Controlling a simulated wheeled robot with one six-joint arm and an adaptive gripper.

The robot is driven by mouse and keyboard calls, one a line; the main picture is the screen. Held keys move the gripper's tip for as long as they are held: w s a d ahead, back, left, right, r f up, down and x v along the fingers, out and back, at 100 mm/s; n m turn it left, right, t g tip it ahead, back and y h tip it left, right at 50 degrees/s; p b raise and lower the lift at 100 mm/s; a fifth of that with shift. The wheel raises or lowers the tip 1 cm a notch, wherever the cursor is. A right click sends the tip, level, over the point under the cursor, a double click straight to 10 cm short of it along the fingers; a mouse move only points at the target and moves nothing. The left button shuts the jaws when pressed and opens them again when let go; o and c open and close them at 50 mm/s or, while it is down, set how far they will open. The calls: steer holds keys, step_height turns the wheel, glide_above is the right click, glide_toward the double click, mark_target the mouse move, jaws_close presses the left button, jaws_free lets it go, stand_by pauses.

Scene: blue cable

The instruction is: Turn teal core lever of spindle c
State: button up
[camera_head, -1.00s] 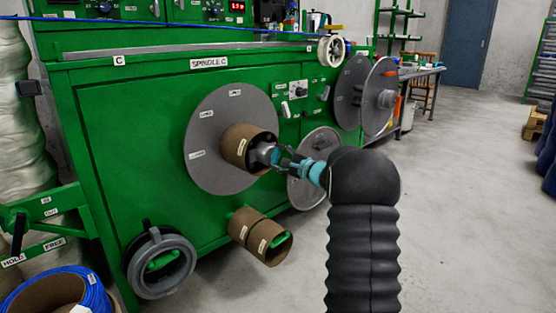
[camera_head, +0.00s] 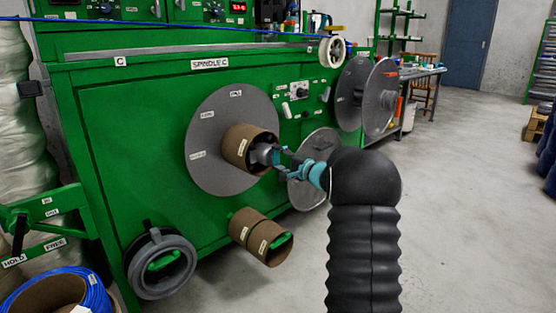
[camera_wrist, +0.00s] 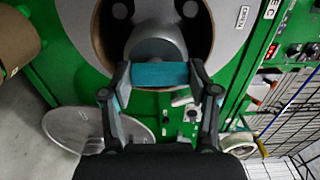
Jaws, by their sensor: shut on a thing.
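Spindle C carries a grey disc (camera_head: 212,120) on the green machine front, with a brown cardboard core (camera_head: 240,146) at its middle. A grey hub (camera_head: 262,154) sits inside the core's open end. The teal core lever (camera_wrist: 160,74) lies across the hub in the wrist view, between my two fingers. My gripper (camera_head: 282,156) is shut on the teal lever, in front of the hub; its fingers also show in the wrist view (camera_wrist: 160,77). In the head view my fingers largely hide the lever.
A second grey disc (camera_head: 314,170) stands low behind my wrist. Two spare brown cores (camera_head: 262,238) and a dark ring (camera_head: 160,262) hang below on the machine. A blue cable (camera_head: 190,28) runs above.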

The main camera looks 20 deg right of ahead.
steer(key=shift+a, duration=0.2)
steer(key=o, duration=1.1)
steer(key=shift+a, duration=0.1)
steer(key=shift+o, duration=0.2)
steer(key=shift+d, duration=0.25)
steer(key=shift+s, duration=0.1)
steer(key=v, duration=1.1)
steer(key=shift+s+d, duration=0.15)
steer(key=shift+s, duration=0.25)
